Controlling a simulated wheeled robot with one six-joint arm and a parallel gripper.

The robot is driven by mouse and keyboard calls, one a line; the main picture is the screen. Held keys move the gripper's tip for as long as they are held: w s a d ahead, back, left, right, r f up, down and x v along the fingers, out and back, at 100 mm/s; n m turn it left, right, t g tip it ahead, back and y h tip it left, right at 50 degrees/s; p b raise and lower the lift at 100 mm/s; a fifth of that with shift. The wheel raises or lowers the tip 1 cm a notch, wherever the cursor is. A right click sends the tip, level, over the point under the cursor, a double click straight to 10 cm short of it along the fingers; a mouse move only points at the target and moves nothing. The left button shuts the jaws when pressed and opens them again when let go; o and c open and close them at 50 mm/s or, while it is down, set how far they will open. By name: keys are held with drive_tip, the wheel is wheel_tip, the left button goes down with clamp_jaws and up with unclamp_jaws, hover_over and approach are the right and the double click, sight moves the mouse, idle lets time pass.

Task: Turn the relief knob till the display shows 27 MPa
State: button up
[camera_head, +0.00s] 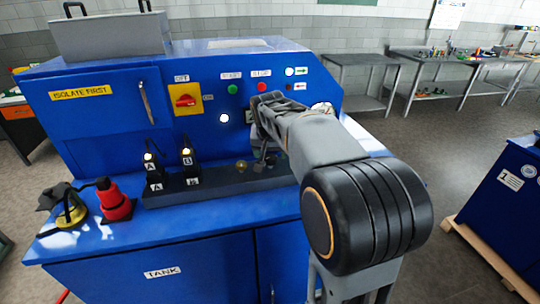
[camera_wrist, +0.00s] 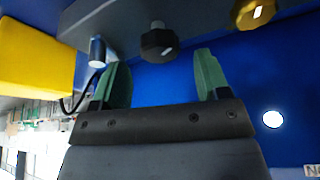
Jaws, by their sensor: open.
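In the wrist view, a dark knob (camera_wrist: 158,42) with a pale mark sits just beyond and between the fingertips of my gripper (camera_wrist: 162,62). The green fingers are apart and nothing is between them; they appear not to touch the knob. A brass-coloured knob (camera_wrist: 255,12) with a pale mark is right of it. The brass knob also shows in the head view (camera_head: 242,165), left of my gripper (camera_head: 264,148). No label shows which one is the relief knob. My arm covers the dark knob in the head view. No display reading can be made out.
A red bottle-like item (camera_head: 113,200) stands farther left. A yellow block (camera_wrist: 35,60) and a grey cylinder with a cable (camera_wrist: 97,50) are near my fingers.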

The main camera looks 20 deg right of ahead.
drive_tip(key=shift+x, duration=1.4)
drive_tip(key=shift+c, duration=0.2)
